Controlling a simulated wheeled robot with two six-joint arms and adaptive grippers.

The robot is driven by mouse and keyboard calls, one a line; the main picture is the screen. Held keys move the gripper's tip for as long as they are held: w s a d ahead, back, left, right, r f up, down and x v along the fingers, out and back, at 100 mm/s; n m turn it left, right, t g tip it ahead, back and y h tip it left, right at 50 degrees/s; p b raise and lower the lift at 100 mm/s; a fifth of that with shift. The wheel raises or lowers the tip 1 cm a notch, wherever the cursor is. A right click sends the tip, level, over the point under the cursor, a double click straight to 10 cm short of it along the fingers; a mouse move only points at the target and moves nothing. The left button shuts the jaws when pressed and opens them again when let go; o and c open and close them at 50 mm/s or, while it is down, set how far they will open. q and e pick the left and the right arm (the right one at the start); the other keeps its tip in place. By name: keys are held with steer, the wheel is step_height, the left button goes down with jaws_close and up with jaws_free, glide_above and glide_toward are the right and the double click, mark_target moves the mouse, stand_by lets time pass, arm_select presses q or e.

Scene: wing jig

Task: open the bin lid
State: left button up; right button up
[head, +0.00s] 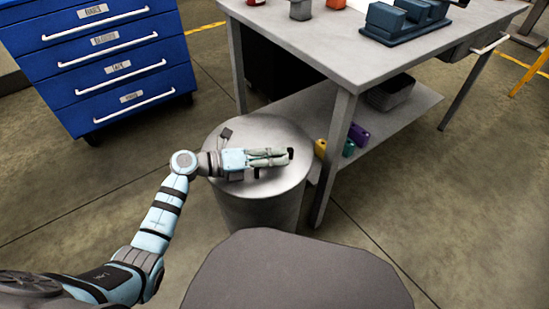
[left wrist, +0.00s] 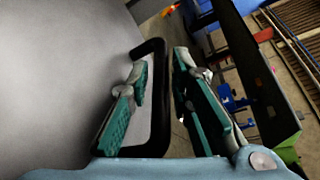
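The bin (head: 258,212) is a grey metal cylinder standing on the floor, with a round, flat lid (head: 283,128) that looks closed. My left gripper (head: 283,157) reaches across the top of the lid from the left. In the left wrist view its two green-padded fingers (left wrist: 162,62) are apart. A black loop handle (left wrist: 160,105) on the grey lid has its outer bar between them, one finger inside the loop and one outside. Firm contact with the bar cannot be seen. My right gripper is not in view.
A grey workbench (head: 315,45) with a lower shelf (head: 395,120) stands close behind and right of the bin, one leg near its edge. A blue drawer cabinet (head: 100,65) stands at the back left. Floor left of the bin is clear.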

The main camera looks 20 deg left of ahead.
arm_select(q)
steer(key=shift+c, duration=0.6)
jaws_close()
steer(key=shift+r, duration=0.1)
